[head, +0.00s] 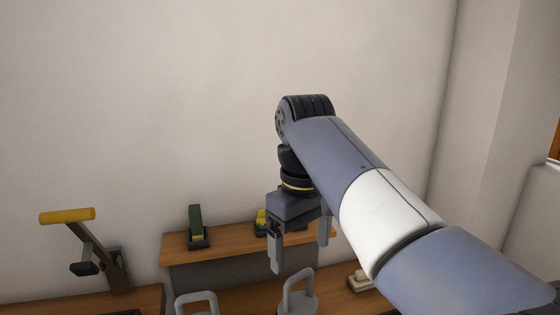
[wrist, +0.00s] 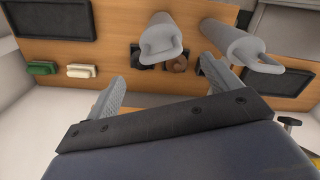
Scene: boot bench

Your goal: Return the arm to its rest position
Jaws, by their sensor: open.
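My gripper (head: 299,245) hangs from my raised arm near the middle of the head view, pointing down in front of a wooden shelf. Its two fingers are spread apart with nothing between them. In the wrist view my gripper (wrist: 172,88) also shows open and empty, its fingertips pointing towards the wooden bench (wrist: 112,18). The fingertips look apart from the bench and the things on it, though the exact height cannot be told.
Two grey handled items (head: 298,289) (head: 197,303) stand below my gripper. The wooden shelf (head: 180,243) bears a green-topped item (head: 195,226). A yellow-handled lever (head: 68,215) stands at left. Brushes (wrist: 81,71) lie on the bench. The upper wall area is clear.

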